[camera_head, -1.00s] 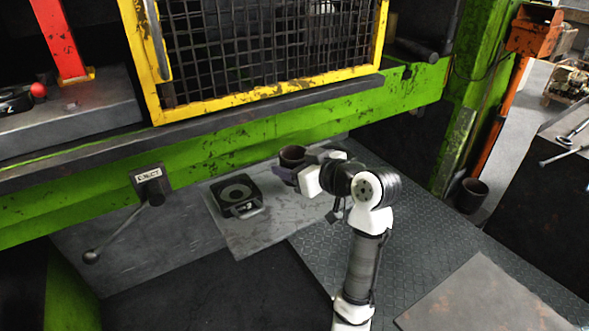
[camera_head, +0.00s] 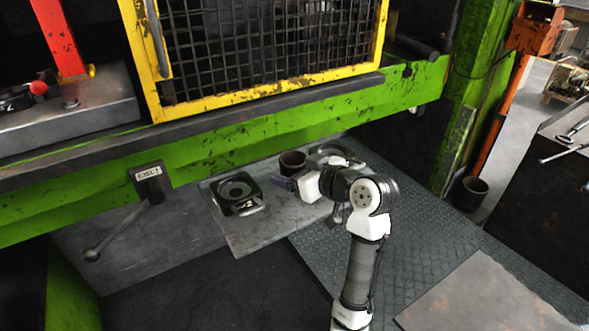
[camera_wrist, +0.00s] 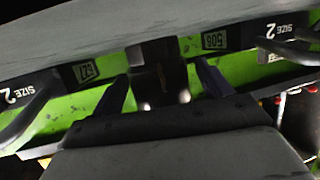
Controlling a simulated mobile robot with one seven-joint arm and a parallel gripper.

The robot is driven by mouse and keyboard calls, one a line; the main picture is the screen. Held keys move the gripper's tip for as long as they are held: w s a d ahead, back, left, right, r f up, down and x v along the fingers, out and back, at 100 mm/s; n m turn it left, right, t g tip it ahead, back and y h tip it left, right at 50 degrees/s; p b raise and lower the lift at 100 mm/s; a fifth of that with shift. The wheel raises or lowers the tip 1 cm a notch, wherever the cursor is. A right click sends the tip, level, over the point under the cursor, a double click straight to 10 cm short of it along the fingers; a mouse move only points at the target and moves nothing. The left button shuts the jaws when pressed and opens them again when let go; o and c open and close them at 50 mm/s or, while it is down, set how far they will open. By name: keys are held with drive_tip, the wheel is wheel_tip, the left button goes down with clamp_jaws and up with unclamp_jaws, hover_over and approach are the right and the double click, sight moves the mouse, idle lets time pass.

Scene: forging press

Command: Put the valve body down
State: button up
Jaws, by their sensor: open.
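The valve body, a dark brown hollow cylinder (camera_head: 291,159), stands upright on the grey plate between two black dies. My gripper (camera_head: 288,179) is at its near side, low over the plate. In the wrist view the valve body (camera_wrist: 160,76) shows as a dark cylinder between my gripper's spread fingers (camera_wrist: 163,87). The fingers are open, with a gap visible beside the cylinder. Its underside and exact contact with the plate are hard to make out.
A black die with a round recess (camera_head: 238,194) sits left on the grey plate (camera_head: 258,232). Another ringed die (camera_head: 328,152) is partly hidden behind my gripper. The green press beam (camera_head: 100,198), eject lever (camera_head: 118,231) and yellow mesh guard (camera_head: 270,90) stand behind and left.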

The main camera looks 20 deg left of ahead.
drive_tip(key=shift+d+r, duration=0.1)
drive_tip(key=shift+r, duration=0.15)
drive_tip(key=p+v, duration=0.3)
drive_tip(key=v, duration=0.9)
